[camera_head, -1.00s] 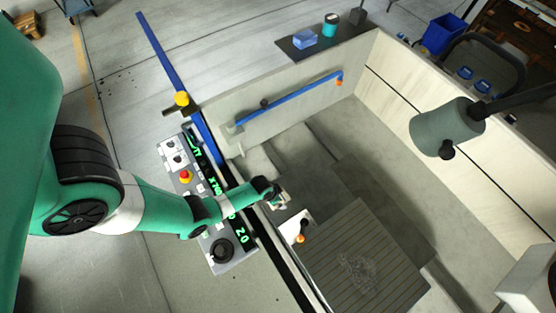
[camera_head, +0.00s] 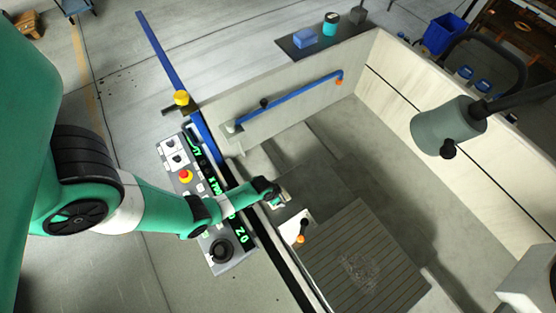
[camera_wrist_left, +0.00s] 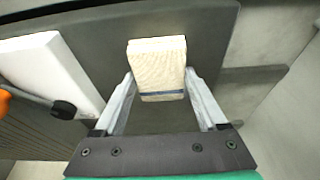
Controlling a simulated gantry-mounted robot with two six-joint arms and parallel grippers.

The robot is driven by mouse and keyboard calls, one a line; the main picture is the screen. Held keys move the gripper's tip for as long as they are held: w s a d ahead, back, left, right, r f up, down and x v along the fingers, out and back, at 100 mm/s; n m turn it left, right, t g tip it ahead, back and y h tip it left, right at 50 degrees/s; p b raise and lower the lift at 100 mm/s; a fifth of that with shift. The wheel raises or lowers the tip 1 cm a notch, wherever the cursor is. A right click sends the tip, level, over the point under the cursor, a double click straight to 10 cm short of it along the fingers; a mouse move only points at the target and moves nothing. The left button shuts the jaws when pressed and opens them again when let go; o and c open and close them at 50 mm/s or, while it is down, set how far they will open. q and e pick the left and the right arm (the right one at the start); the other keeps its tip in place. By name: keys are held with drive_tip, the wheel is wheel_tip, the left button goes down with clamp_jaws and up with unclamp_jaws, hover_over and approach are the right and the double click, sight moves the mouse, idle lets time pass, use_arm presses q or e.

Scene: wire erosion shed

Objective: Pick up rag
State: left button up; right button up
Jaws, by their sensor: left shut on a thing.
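The rag (camera_wrist_left: 157,65) is a cream, folded, textured block with a dark blue stripe, seen in the left wrist view. My left gripper (camera_wrist_left: 158,88) is shut on it, with one pale finger against each side. A dark flat surface (camera_wrist_left: 210,30) lies beyond it; I cannot tell whether the rag still touches it. In the head view my left gripper (camera_head: 278,200) is small, just inside the tank's near wall beside the control panel, and largely hides the rag. My right gripper is in neither view.
The control panel (camera_head: 221,252) with knobs and green digits is under my left arm. A white block (camera_head: 296,222) and orange knob (camera_head: 301,239) are close to the gripper. A slatted plate (camera_head: 365,265) and grey lamp-like cylinder (camera_head: 440,127) are to the right.

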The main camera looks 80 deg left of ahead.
use_arm(q)
drive_tip(key=c, duration=0.3)
wheel_tip(320, 180, up, 11)
drive_tip(key=p, duration=0.8)
drive_tip(key=shift+f, duration=0.2)
drive_tip(key=shift+c, duration=0.2)
